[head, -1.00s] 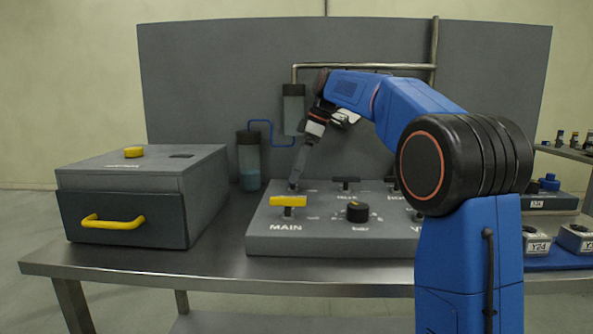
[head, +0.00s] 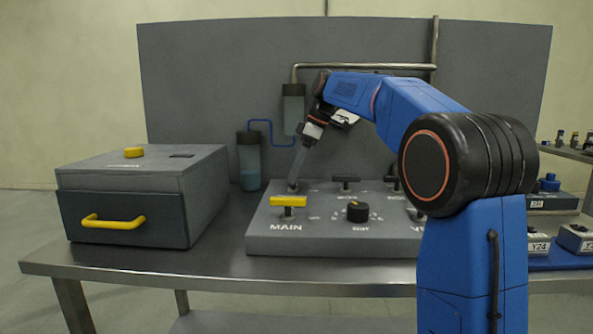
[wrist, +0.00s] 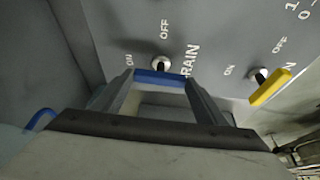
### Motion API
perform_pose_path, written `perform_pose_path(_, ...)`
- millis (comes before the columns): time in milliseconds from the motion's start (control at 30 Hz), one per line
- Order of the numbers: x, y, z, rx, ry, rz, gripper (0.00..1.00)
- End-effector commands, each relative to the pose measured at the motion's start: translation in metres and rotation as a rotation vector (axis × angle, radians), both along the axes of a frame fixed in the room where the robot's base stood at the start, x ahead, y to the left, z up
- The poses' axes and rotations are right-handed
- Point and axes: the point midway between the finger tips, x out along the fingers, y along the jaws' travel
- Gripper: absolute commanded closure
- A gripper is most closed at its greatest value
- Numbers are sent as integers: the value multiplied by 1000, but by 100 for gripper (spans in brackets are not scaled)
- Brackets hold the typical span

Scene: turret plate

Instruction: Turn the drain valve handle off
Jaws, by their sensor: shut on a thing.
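The drain valve handle (wrist: 160,77) shows as a blue bar in the wrist view, in front of its round metal stem (wrist: 160,63). My gripper (wrist: 159,80) has one finger at each end of the blue bar and is shut on it. The word DRAIN, partly covered, stands beside the stem, with OFF above it and ON to its left. In the head view my gripper (head: 292,187) points down at the back left of the turret plate (head: 330,240); its fingers hide the drain handle there.
The yellow MAIN handle (head: 288,201) stands just in front of my gripper and also shows in the wrist view (wrist: 270,87). A black knob (head: 357,211) is to its right. A grey box (head: 150,175) with a yellow drawer handle stands at left. A grey panel (head: 220,80) rises behind.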

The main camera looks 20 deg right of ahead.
Motion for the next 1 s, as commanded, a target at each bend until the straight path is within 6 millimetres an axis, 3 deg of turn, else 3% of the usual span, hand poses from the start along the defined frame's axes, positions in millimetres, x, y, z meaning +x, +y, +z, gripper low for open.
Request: perform_pose_path(1000, -7, 8, 0, -1, -2, -891, 56)
